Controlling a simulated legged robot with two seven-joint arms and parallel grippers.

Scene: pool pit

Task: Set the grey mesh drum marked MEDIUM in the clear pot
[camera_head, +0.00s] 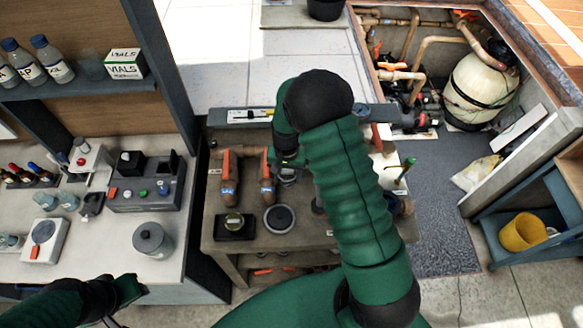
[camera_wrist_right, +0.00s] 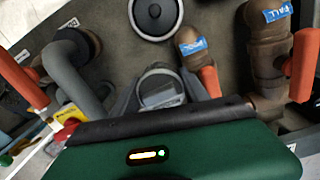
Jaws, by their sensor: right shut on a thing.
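My right gripper (camera_head: 287,168) is over the workbench, mostly hidden behind my own green arm. In the right wrist view its grey fingers (camera_wrist_right: 160,98) are shut on a small round grey thing (camera_wrist_right: 160,86) with a pale patch, which I take to be the mesh drum. Its MEDIUM marking cannot be read. In the head view the grey thing shows only in part under the gripper. I cannot make out the clear pot for certain. My left gripper (camera_head: 112,320) is at the lower left edge, mostly cut off, and its jaws cannot be made out.
A round lid with a black centre (camera_head: 280,218) lies on the bench (camera_head: 325,242), beside a black box (camera_head: 234,226). Brown pipes with orange handles (camera_head: 228,178) stand left of the gripper.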

